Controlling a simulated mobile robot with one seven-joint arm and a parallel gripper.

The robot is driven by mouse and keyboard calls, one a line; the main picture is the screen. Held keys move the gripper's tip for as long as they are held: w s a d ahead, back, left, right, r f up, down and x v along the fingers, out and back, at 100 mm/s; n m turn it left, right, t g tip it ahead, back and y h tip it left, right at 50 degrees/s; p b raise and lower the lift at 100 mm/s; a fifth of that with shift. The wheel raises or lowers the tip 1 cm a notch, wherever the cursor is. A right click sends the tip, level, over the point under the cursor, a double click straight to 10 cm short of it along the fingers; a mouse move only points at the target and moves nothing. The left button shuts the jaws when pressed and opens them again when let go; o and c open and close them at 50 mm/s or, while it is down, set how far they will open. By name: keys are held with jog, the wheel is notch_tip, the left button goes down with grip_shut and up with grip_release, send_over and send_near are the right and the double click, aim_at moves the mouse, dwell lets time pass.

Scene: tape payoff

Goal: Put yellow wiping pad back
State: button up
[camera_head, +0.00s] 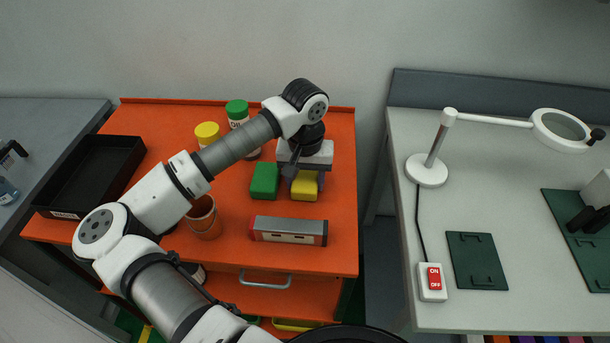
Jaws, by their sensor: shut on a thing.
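The yellow wiping pad (304,188) is a small yellow block over the orange cart top. My gripper (305,178) points down and is shut on it, with a finger on each side. I cannot tell whether the pad touches the cart top. A green pad (264,181) of similar size lies just left of it on the cart, close beside my gripper's left finger.
On the orange cart (340,230) stand a black tray (78,182), yellow-lidded (207,130) and green-lidded (237,109) containers, an orange cup (203,216) and a grey-red box (288,230). A workbench (480,310) with a magnifier lamp (427,170) stands right.

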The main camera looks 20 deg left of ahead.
aim_at(305, 179)
jog(key=shift+f+b, duration=0.15)
jog(key=shift+b, duration=0.15)
jog(key=o, duration=0.9)
jog(key=shift+o, duration=0.2)
jog(key=shift+r, duration=0.2)
notch_tip(305, 179, up, 12)
jog(key=b, duration=0.3)
